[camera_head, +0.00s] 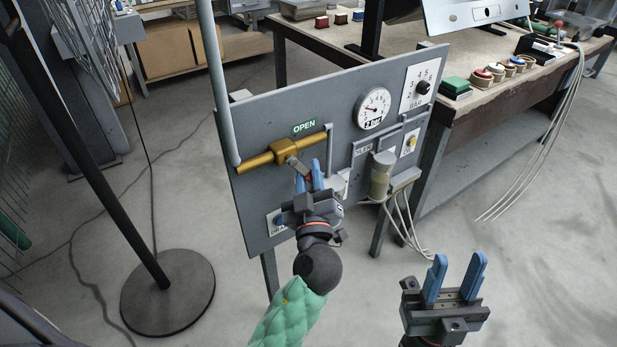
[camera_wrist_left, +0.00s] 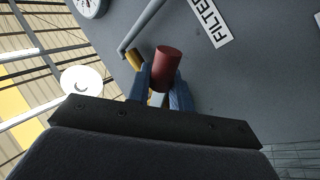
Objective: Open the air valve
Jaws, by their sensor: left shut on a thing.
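The brass air valve (camera_head: 284,151) sits in a grey pipe on the panel, below a green OPEN sign (camera_head: 303,127). Its lever (camera_head: 296,163) slants down and right from the valve body, with the grip partly hidden by my fingers. My left gripper (camera_head: 309,176) is shut on the lever. In the left wrist view, the lever's dark red grip (camera_wrist_left: 166,62) lies between the blue fingers (camera_wrist_left: 160,88), with its end sticking out past them. My right gripper (camera_head: 453,277) is open and empty, in front of the panel at lower right.
The grey panel (camera_head: 262,205) carries a round gauge (camera_head: 373,108), a BAR dial (camera_head: 422,88) and a filter cup (camera_head: 380,174) right of the valve. A black stand (camera_head: 168,290) is at left. A workbench (camera_head: 480,104) is behind right.

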